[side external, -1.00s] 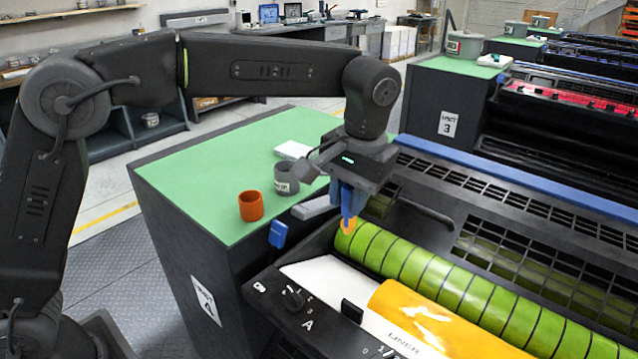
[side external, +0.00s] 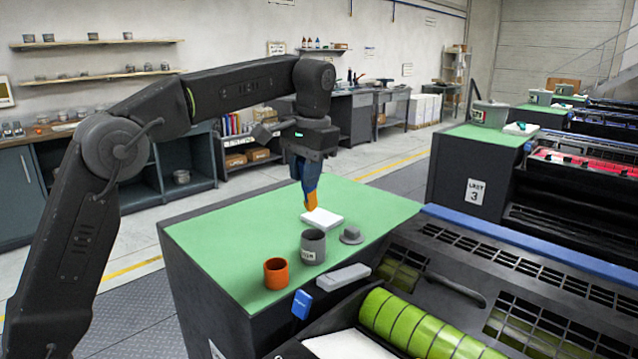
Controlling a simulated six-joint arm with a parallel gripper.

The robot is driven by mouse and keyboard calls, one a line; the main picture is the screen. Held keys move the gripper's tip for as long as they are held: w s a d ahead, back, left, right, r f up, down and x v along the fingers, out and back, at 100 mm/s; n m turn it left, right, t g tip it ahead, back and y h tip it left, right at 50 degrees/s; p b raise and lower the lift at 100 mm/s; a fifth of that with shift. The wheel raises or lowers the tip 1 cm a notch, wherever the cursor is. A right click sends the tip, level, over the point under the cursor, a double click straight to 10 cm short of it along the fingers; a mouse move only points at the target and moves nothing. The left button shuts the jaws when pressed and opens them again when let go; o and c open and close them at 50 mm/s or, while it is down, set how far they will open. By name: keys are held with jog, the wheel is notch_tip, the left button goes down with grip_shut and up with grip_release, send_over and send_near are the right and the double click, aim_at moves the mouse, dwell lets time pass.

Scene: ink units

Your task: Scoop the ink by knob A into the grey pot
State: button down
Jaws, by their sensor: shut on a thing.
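My gripper (side external: 305,158) is shut on a blue scoop (side external: 306,176) that points down. The scoop's lower end is covered in orange (side external: 310,201), which looks like ink. It hangs above the far part of the green top, near the white block and up-left of the grey pot. The grey pot (side external: 313,247) stands upright and open on the green top, with a label on its front. Its inside is too dark to tell what is in it. Knob A and the ink beside it are out of the picture.
An orange cup (side external: 276,273) stands left of the pot, and a grey lid-like piece (side external: 351,237) lies right of it. A white block (side external: 322,219) lies behind. A grey bar (side external: 343,277) and a blue piece (side external: 302,304) are at the front edge. The green top (side external: 215,240) is clear at left.

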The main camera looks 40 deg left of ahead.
notch_tip(320, 180, down, 9)
jog(key=shift+w+a+f, duration=0.2)
jog(key=shift+w, duration=0.2)
jog(key=shift+r, duration=0.1)
dwell(0.9)
jog(key=shift+r, duration=4.9)
